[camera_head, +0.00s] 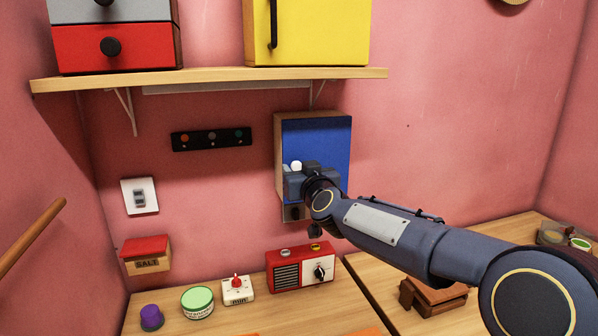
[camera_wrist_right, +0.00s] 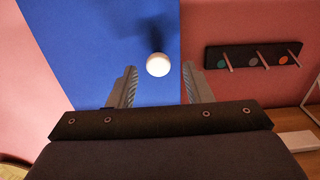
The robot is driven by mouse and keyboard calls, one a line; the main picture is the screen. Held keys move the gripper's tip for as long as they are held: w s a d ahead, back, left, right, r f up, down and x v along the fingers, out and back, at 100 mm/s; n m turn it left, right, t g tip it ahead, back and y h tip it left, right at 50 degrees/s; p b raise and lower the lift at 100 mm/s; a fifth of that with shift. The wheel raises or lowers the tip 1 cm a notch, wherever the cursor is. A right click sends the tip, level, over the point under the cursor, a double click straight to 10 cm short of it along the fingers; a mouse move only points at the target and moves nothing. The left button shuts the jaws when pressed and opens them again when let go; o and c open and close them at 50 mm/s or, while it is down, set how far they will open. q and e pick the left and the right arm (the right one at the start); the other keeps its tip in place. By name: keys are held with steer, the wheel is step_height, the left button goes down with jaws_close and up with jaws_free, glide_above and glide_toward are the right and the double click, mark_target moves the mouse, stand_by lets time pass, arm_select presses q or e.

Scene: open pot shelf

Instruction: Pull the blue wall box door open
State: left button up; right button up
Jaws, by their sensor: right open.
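The blue door (camera_head: 318,145) is the front of a wooden wall box (camera_head: 279,150) on the pink wall below the shelf. It looks shut. A round white knob (camera_head: 296,166) sticks out on the door's left side. My right gripper (camera_head: 297,180) is at the lower left of the door, close to the knob, and hides part of the door. In the right wrist view its two fingers are apart. The white knob (camera_wrist_right: 158,64) shows between and just beyond the fingertips, with no contact visible. My left gripper is not in view.
A wooden shelf (camera_head: 215,78) above holds a yellow cabinet (camera_head: 320,30) and red-grey drawers (camera_head: 115,47). A hook rail (camera_head: 211,139) is left of the box. Below, a red radio (camera_head: 300,268), a timer (camera_head: 238,290) and jars stand on the counter. The wall right of the box is clear.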

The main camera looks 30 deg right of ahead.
steer(key=shift+w+d, duration=0.25)
steer(key=shift+w, duration=0.25)
steer(key=shift+c, duration=0.5)
jaws_close()
steer(key=shift+s+f, duration=0.1)
